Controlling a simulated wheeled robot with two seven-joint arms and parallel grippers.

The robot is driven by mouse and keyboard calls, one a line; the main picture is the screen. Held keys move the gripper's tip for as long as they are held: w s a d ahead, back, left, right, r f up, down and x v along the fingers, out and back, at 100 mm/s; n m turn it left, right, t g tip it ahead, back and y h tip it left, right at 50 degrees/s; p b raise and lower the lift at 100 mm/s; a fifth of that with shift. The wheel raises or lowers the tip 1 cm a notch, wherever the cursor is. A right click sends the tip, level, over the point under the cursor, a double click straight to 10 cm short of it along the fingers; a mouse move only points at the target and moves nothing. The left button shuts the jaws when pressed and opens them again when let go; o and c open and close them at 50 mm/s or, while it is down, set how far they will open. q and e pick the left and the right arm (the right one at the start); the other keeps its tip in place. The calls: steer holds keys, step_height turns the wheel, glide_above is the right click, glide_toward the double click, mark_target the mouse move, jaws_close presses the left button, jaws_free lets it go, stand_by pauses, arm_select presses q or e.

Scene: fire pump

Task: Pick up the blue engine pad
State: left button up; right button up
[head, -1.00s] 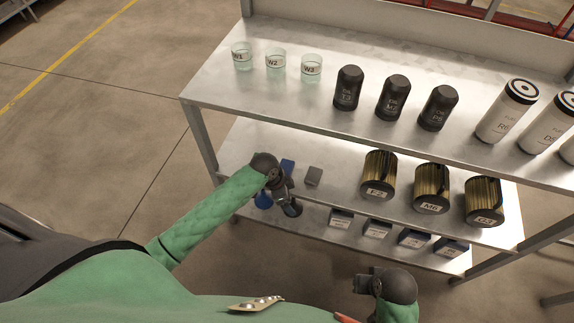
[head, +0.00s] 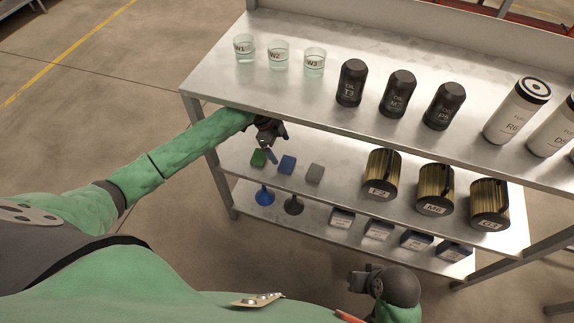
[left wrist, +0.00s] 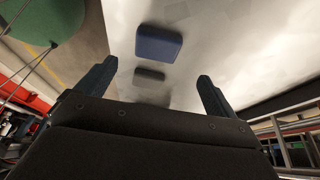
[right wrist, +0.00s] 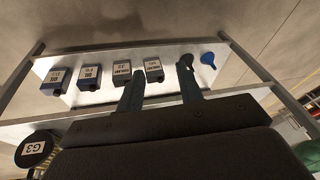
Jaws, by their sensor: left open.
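The blue engine pad (head: 287,164) lies on the middle shelf, between a green pad (head: 258,158) and a grey pad (head: 315,172). My left gripper (head: 268,154) is open and empty under the top shelf, just left of the blue pad and near the green one. In the left wrist view the blue pad (left wrist: 159,43) is beyond the open fingertips (left wrist: 157,71), apart from them, with the grey pad (left wrist: 149,74) between the fingers in the picture. My right gripper (head: 362,281) is low in front of the rack; its fingers (right wrist: 162,74) are apart and empty.
The top shelf (head: 310,105) hangs over the left hand and carries cups, black bottles and white filters. Gold filters (head: 383,174) stand right of the pads. The bottom shelf holds a blue funnel (head: 265,196), a dark funnel (head: 293,205) and several small boxes (head: 342,217).

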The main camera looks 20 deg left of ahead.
mark_target(287, 163)
arm_select(q)
steer(key=shift+x, duration=1.15)
steer(key=shift+s+p+x, duration=0.15)
steer(key=shift+p+x, duration=0.35)
steer(key=shift+x, duration=0.85)
steer(key=shift+s+p+x, duration=0.15)
steer(key=shift+p+x, duration=0.3)
steer(key=shift+x, duration=0.9)
steer(key=shift+a, duration=0.2)
steer(key=c, duration=1.1)
steer(key=shift+c, duration=0.2)
arm_select(e)
steer(key=shift+g+h, duration=0.4)
steer(key=d+r, duration=0.1)
steer(key=s+d+r, duration=0.1)
steer(key=r, duration=0.1)
steer(key=shift+s+d, duration=0.1)
steer(key=shift+d, duration=0.15)
arm_select(q)
steer(key=shift+r, duration=0.1)
arm_select(e)
steer(key=shift+f, duration=0.1)
